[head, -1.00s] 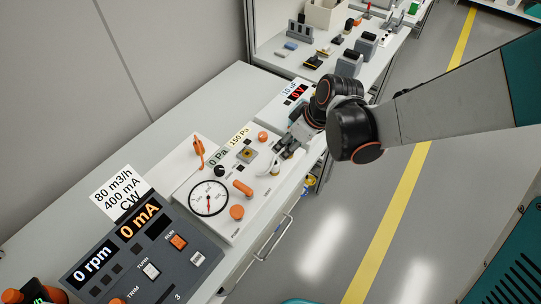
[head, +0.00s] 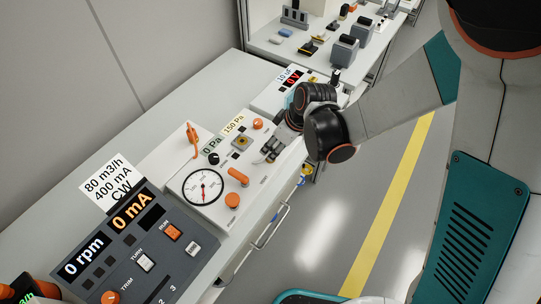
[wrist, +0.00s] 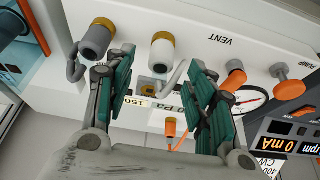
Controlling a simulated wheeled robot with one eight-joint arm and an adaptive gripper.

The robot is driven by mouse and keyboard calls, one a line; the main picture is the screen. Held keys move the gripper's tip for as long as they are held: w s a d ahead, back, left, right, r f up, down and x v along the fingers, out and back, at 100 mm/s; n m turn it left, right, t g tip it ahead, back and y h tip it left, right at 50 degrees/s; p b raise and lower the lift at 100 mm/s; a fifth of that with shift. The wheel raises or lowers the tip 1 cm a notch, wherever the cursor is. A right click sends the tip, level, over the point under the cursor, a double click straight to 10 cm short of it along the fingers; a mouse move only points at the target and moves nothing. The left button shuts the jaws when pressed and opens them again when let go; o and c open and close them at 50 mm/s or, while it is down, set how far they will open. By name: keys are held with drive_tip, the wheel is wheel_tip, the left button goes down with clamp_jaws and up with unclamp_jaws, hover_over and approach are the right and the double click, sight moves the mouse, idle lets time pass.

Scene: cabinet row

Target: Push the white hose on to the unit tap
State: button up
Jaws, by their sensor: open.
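The white hose (wrist: 163,58) is a short white sleeve with a curved thin tail, seen in the wrist view with a brass collar at its far end. It lies in the picture between the spread fingertips of my gripper (wrist: 157,66), with no contact visible. In the head view my gripper (head: 274,150) is over the front edge of the pale unit (head: 215,210) and hides the hose. A square brass fitting (wrist: 158,88) is on the unit's face; it also shows in the head view (head: 242,141). I cannot tell which brass part is the unit tap.
A similar grey hose (wrist: 97,40) is beside the white one, close to my left-hand finger in the wrist view. An orange lever (wrist: 233,78), an orange knob (wrist: 289,88) and the gauge (head: 203,187) are nearby. Open floor (head: 310,240) lies in front.

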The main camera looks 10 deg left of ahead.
sight(273, 149)
drive_tip(key=shift+a+f, duration=0.1)
drive_tip(key=shift+f, duration=0.15)
drive_tip(key=b+x, duration=0.2)
drive_tip(key=x, duration=0.3)
drive_tip(key=shift+f+b, duration=0.15)
drive_tip(key=shift+b, duration=0.15)
drive_tip(key=c, duration=1.1)
